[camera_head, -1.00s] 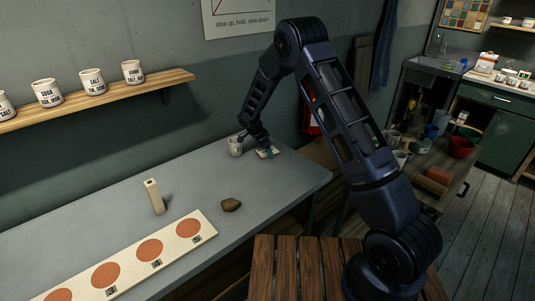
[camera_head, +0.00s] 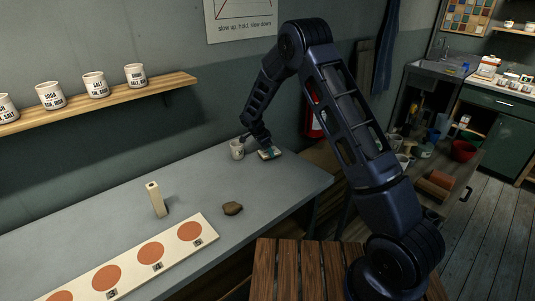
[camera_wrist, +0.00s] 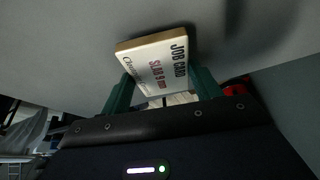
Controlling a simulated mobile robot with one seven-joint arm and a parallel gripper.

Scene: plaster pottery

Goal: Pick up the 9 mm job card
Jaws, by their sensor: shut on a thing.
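The 9 mm job card (camera_wrist: 158,62) is a thick cream card with the words "JOB CARD" and "SLAB 9 mm". It sits between the two green fingers of my gripper (camera_wrist: 160,92) in the wrist view, and the gripper is shut on it. In the head view the card (camera_head: 270,155) shows small at the far end of the grey table (camera_head: 110,205), under my gripper (camera_head: 266,148). I cannot tell whether it touches the tabletop.
A pale cup (camera_head: 237,150) stands close to the left of my gripper. A cream block (camera_head: 156,199), a brown lump (camera_head: 233,208) and a board with orange discs (camera_head: 130,262) lie nearer. A shelf with labelled cups (camera_head: 150,89) hangs on the wall.

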